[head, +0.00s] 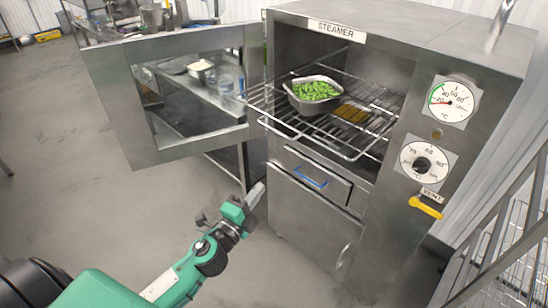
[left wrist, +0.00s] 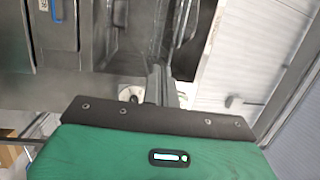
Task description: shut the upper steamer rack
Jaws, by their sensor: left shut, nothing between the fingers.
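The steamer (head: 345,30) is a steel cabinet with its chamber open. A wire rack (head: 345,150) sticks out of the chamber past the front. A metal pan (head: 291,97) of green pods (head: 315,91) stands on it, beside some brown pieces (head: 347,113). I cannot tell whether a second rack lies beneath. My left gripper (head: 257,192) is below and to the left of the rack, in front of the lower cabinet, apart from the rack. Its fingers are together and empty; they also show in the left wrist view (left wrist: 158,82). My right gripper is in neither view.
The windowed steamer door (head: 110,100) hangs open to the left. Below the chamber is a drawer with a blue handle (head: 310,178). Two dials (head: 452,102) and a yellow vent lever (head: 426,208) are at the right. The floor (head: 100,215) at left is clear.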

